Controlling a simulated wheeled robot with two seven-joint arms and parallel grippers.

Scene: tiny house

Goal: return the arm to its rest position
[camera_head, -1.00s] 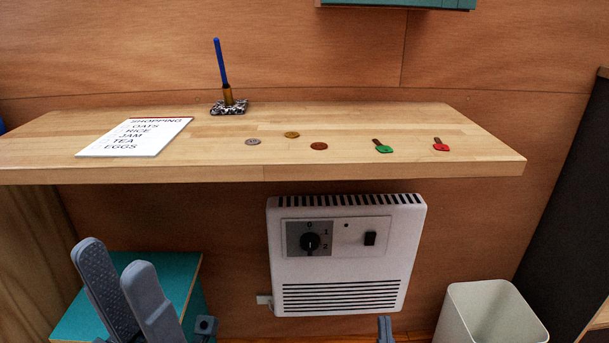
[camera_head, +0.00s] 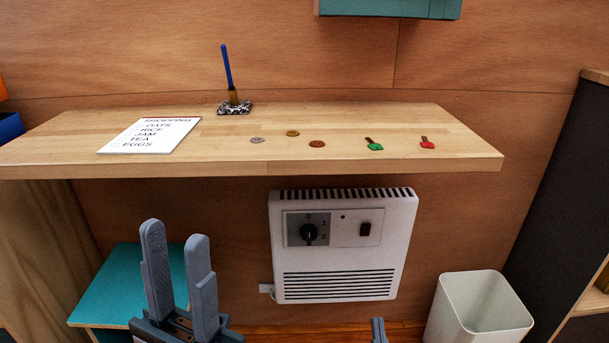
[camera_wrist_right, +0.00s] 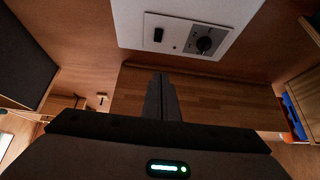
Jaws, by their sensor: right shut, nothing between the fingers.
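My left gripper (camera_head: 178,270) is at the lower left of the head view, below the wooden shelf and in front of a teal-topped surface. Its two grey fingers point up and stand apart with nothing between them. My right gripper (camera_head: 379,330) shows only as a small fingertip at the bottom edge of the head view, below the heater.
The shelf (camera_head: 270,170) holds a shopping list (camera_head: 150,135), a blue pen in a stand (camera_head: 232,95), several coins and two keys. A white heater (camera_head: 342,245) hangs below it. A pale bin (camera_head: 480,310) stands at the right, and a teal-topped surface (camera_head: 105,290) at the left.

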